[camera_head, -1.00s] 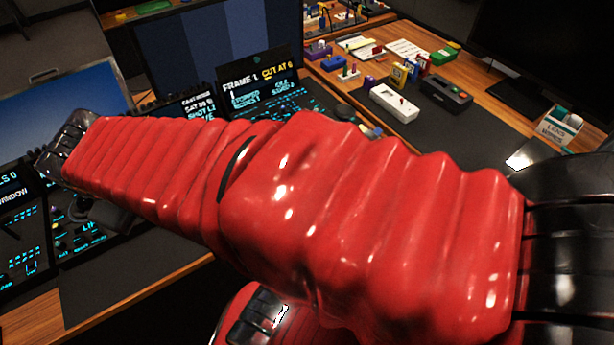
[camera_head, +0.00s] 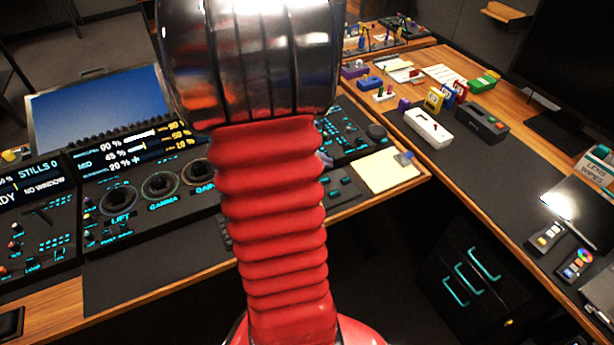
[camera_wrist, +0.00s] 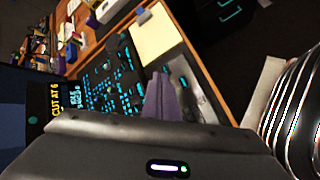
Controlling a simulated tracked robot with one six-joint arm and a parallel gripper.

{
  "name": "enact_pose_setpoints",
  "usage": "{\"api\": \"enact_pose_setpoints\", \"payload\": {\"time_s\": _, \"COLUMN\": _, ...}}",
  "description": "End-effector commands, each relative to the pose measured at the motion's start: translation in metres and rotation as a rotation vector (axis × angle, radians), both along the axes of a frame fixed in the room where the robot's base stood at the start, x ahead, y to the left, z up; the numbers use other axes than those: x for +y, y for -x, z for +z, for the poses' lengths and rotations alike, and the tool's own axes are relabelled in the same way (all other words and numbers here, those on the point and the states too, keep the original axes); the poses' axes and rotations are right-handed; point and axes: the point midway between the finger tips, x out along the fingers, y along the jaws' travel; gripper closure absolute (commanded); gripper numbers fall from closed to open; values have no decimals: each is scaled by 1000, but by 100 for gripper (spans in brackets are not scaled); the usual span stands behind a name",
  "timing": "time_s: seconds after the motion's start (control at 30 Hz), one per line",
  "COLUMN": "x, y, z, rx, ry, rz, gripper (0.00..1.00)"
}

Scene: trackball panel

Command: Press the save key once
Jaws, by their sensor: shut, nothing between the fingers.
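The trackball panel (camera_head: 140,200) has rings labelled lift and gamma, and another partly hidden by my arm. A dark key panel with cyan-lit keys (camera_head: 350,130) stands right of my arm; it also shows in the wrist view (camera_wrist: 112,85). I cannot make out which key is save, as the lettering is too small or hidden. My gripper (camera_wrist: 160,92) is shut and empty in the wrist view, its pale purple fingers pointing toward the desk beside the lit keys. I cannot tell whether it touches anything. In the head view my arm hides most of it.
A yellow note pad (camera_head: 388,170) lies right of the key panel. A white box (camera_head: 428,127) and a dark box (camera_head: 482,122) sit on the right-hand desk. A blue monitor (camera_head: 100,110) stands behind the trackball panel. A black cabinet (camera_head: 470,275) is below the desk.

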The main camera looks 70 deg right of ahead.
Motion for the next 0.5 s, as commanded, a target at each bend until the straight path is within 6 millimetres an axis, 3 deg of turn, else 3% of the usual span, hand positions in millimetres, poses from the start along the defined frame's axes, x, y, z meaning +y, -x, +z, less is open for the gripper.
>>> {"api": "enact_pose_setpoints", "payload": {"time_s": 0.17, "x": -15, "y": 22, "z": -15, "rx": 54, "ry": -18, "rz": 11, "gripper": 100}}
{"api": "enact_pose_setpoints", "payload": {"time_s": 0.5, "x": -16, "y": 23, "z": -16, "rx": 58, "ry": -18, "rz": 14, "gripper": 100}}
